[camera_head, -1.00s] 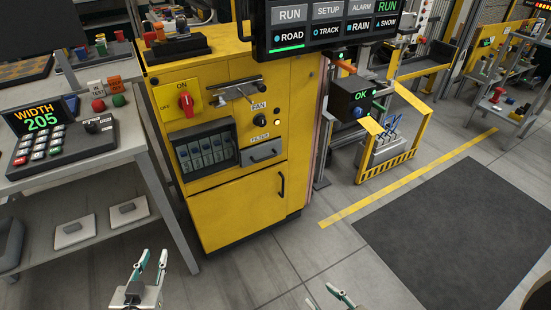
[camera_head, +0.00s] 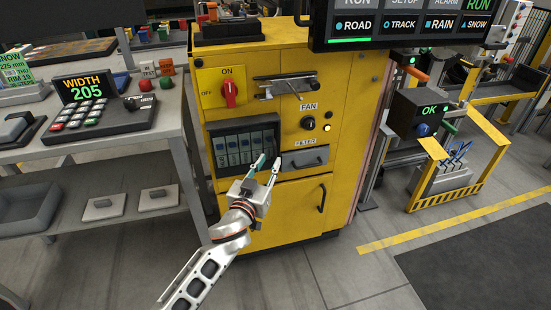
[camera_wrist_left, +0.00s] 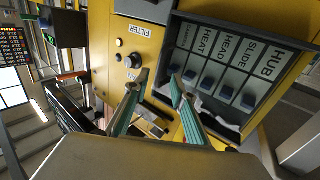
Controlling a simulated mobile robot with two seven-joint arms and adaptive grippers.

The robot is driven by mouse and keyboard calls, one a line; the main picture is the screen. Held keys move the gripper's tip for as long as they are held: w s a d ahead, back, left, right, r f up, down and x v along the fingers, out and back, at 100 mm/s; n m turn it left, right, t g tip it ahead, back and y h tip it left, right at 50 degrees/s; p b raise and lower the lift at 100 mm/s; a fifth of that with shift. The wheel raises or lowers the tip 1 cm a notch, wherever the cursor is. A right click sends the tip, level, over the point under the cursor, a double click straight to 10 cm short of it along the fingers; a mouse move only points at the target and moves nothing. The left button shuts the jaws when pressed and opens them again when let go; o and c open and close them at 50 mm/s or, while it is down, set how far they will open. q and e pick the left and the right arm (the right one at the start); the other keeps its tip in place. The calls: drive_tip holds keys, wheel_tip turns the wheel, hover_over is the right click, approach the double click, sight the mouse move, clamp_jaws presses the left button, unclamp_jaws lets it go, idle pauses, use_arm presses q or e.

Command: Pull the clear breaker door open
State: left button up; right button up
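The breaker box (camera_head: 242,128) is set in the yellow cabinet front, dark-framed, with labelled breakers showing behind its front. Its clear door (camera_head: 232,147) looks closed, though the clear panel is hard to make out. In the left wrist view the breaker box (camera_wrist_left: 236,72) appears turned sideways, with labels such as HUB, SLIDE and HEAD. My left gripper (camera_head: 267,164) is open and empty, in front of the box's lower right corner. In the left wrist view its fingers (camera_wrist_left: 160,82) are apart with nothing between them; contact cannot be told. My right gripper is not in view.
The grey filter drawer (camera_head: 304,158) is right of the box, with the fan knob (camera_head: 308,123) above. A red switch (camera_head: 230,94) and a lever (camera_head: 285,88) sit higher. A grey bench (camera_head: 150,128) stands left. A display (camera_head: 405,25) hangs at upper right.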

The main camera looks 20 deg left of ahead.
sight(274, 154)
use_arm(q)
drive_tip(key=w, duration=0.3)
drive_tip(key=shift+f, duration=0.1)
drive_tip(key=shift+w, duration=0.25)
clamp_jaws()
